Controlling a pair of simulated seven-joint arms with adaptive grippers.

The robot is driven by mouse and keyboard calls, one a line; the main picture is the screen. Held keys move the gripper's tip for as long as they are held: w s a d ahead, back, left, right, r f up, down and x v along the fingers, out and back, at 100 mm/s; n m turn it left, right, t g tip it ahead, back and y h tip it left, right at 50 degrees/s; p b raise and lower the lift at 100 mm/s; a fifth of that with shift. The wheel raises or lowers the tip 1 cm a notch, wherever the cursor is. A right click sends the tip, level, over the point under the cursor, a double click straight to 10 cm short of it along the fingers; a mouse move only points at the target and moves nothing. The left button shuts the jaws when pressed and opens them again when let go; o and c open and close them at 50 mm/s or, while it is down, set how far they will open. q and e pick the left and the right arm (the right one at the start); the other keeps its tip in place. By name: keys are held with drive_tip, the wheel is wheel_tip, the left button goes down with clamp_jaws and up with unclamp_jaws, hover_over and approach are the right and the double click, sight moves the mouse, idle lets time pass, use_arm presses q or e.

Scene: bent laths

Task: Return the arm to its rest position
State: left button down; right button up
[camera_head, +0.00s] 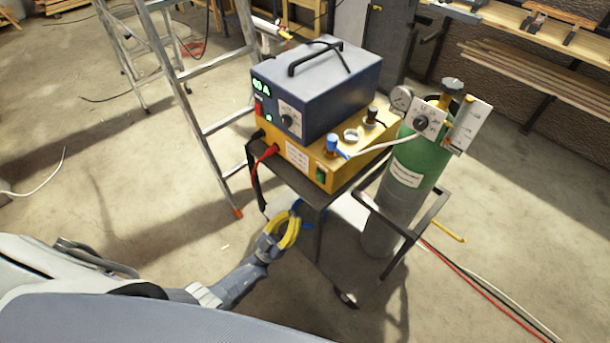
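My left arm (215,290) comes in from the lower left and reaches toward the cart. Its gripper (268,247) is at the end, low beside the cart's near left side. The gripper is small and seen from behind, so its fingers cannot be made out. A yellow coil (290,231) hangs at the cart's side right beyond the gripper and overlaps it in the picture. I cannot tell whether they touch. My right gripper is not in view.
A dark cart (312,196) carries a yellow unit (300,160) with a blue-grey power box (320,90) on top. A green gas cylinder (412,165) stands at its right. An aluminium stepladder (170,75) stands left. Cables (480,285) cross the floor at right. Floor at left is largely open.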

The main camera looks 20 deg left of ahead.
use_arm(q)
drive_tip(key=shift+f, duration=0.1)
drive_tip(key=w+f+g+y, duration=0.3)
drive_tip(key=f+g+y, duration=0.25)
drive_tip(key=f, duration=0.95)
drive_tip(key=s+a+f+g+y, duration=0.2)
drive_tip(key=s+f+g, duration=0.1)
drive_tip(key=s+f, duration=0.3)
drive_tip(key=s+a+f+g+y, duration=0.1)
drive_tip(key=s+f+g+y, duration=0.2)
drive_tip(key=f, duration=0.6)
drive_tip(key=s+a+f+g, duration=0.1)
drive_tip(key=s+f+g, duration=0.15)
drive_tip(key=s, duration=0.35)
drive_tip(key=s+a+f+n+g+y, duration=0.1)
drive_tip(key=s+f, duration=0.3)
drive_tip(key=s, duration=0.3)
drive_tip(key=s+a+f+g, duration=0.1)
drive_tip(key=s+f+g, duration=0.15)
drive_tip(key=s, duration=0.35)
drive_tip(key=s+f+g, duration=0.3)
drive_tip(key=s, duration=1.7)
drive_tip(key=shift+s+d+n, duration=0.25)
drive_tip(key=shift+d+n, duration=0.05)
